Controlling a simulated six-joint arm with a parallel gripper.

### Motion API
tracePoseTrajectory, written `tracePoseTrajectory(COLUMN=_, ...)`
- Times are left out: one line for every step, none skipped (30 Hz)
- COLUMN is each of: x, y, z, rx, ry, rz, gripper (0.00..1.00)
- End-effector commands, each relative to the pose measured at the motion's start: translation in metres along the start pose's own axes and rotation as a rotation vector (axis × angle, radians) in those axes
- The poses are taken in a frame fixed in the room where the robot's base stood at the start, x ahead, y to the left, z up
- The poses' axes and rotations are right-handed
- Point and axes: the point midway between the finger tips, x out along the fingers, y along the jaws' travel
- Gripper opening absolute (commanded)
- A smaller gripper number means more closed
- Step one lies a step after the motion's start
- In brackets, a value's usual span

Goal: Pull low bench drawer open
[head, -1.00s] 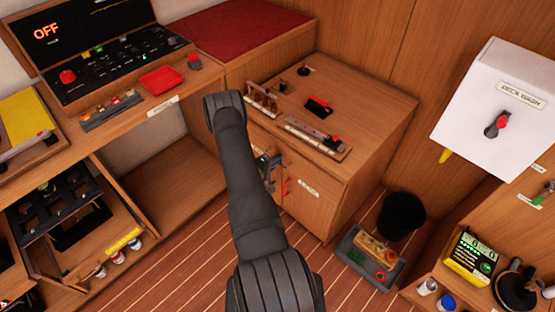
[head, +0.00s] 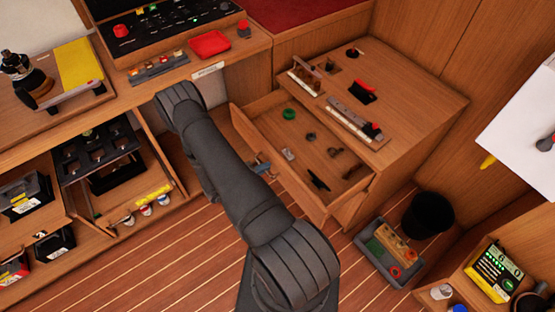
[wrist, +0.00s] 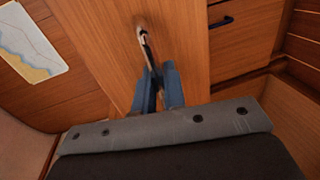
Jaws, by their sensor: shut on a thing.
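The low bench drawer (head: 297,189) stands pulled out of the wooden bench in the head view, its inside showing from above. In it lie a green ring (head: 289,114), a small light block (head: 288,154) and several dark pieces. My gripper (head: 262,167) is at the drawer's front, partly hidden behind my arm. In the wrist view its blue fingers (wrist: 158,86) are shut on the dark bar handle (wrist: 145,45) of the wooden drawer front (wrist: 105,50). The gripped end of the handle is hidden between the fingers.
A grey tray (head: 362,244) and a black bin (head: 428,214) stand on the floor right of the drawer. An open shelf unit (head: 150,210) is at the left. Striped floor (head: 200,255) in front of the drawer is clear apart from my arm.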

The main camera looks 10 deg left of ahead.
Motion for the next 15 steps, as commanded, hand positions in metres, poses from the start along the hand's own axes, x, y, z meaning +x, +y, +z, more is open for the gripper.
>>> tracePoseTrajectory(x=-0.01, y=-0.001, z=-0.003, rx=0.002, ry=0.007, rz=0.001, gripper=0.0)
tracePoseTrajectory(x=-0.014, y=-0.002, z=-0.003, rx=0.002, ry=0.006, rz=0.001, gripper=0.0)
tracePoseTrajectory(x=-0.019, y=-0.004, z=-0.003, rx=0.002, ry=0.007, rz=0.0, gripper=0.0)
tracePoseTrajectory(x=-0.023, y=-0.004, z=-0.002, rx=0.002, ry=0.006, rz=0.0, gripper=0.0)
tracePoseTrajectory(x=-0.026, y=-0.005, z=-0.002, rx=0.002, ry=0.005, rz=0.0, gripper=0.0)
tracePoseTrajectory(x=-0.03, y=-0.006, z=-0.003, rx=0.002, ry=0.006, rz=0.0, gripper=0.0)
tracePoseTrajectory(x=-0.032, y=-0.006, z=-0.002, rx=0.003, ry=0.005, rz=0.0, gripper=0.0)
tracePoseTrajectory(x=-0.034, y=-0.007, z=-0.002, rx=0.003, ry=0.004, rz=0.0, gripper=0.0)
tracePoseTrajectory(x=-0.037, y=-0.007, z=-0.002, rx=0.003, ry=0.004, rz=0.0, gripper=0.0)
tracePoseTrajectory(x=-0.038, y=-0.007, z=-0.002, rx=0.003, ry=0.004, rz=0.0, gripper=0.0)
tracePoseTrajectory(x=-0.039, y=-0.008, z=-0.002, rx=0.003, ry=0.004, rz=0.0, gripper=0.0)
tracePoseTrajectory(x=-0.04, y=-0.008, z=-0.002, rx=0.003, ry=0.004, rz=0.0, gripper=0.0)
tracePoseTrajectory(x=-0.041, y=-0.008, z=-0.002, rx=0.003, ry=0.004, rz=0.0, gripper=0.0)
tracePoseTrajectory(x=-0.041, y=-0.008, z=-0.002, rx=0.003, ry=0.004, rz=0.0, gripper=0.0)
tracePoseTrajectory(x=-0.042, y=-0.008, z=-0.003, rx=0.004, ry=0.004, rz=0.0, gripper=0.0)
